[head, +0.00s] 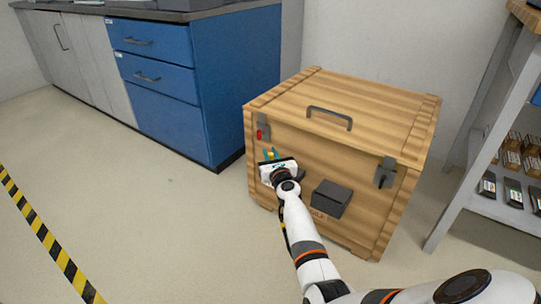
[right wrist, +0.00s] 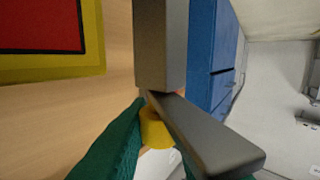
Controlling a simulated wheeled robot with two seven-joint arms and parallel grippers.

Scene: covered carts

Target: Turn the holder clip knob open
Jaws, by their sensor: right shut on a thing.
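A wooden crate (head: 330,222) stands on the floor with a grey clip (head: 263,121) on its front left and another clip (head: 386,172) on its front right. A small red part shows beside the left clip. My right gripper (head: 270,157) is at the crate's front, just below the left clip. A yellow part (right wrist: 155,130) shows between the fingers. The bar partly hides one finger. My left gripper is out of view.
The crate has a lid handle (head: 330,117) and a black box (head: 331,198) on its front. Blue drawers (head: 160,90) stand behind left, a grey shelf (head: 463,185) at right. A red and yellow panel (right wrist: 40,30) shows near the fingers.

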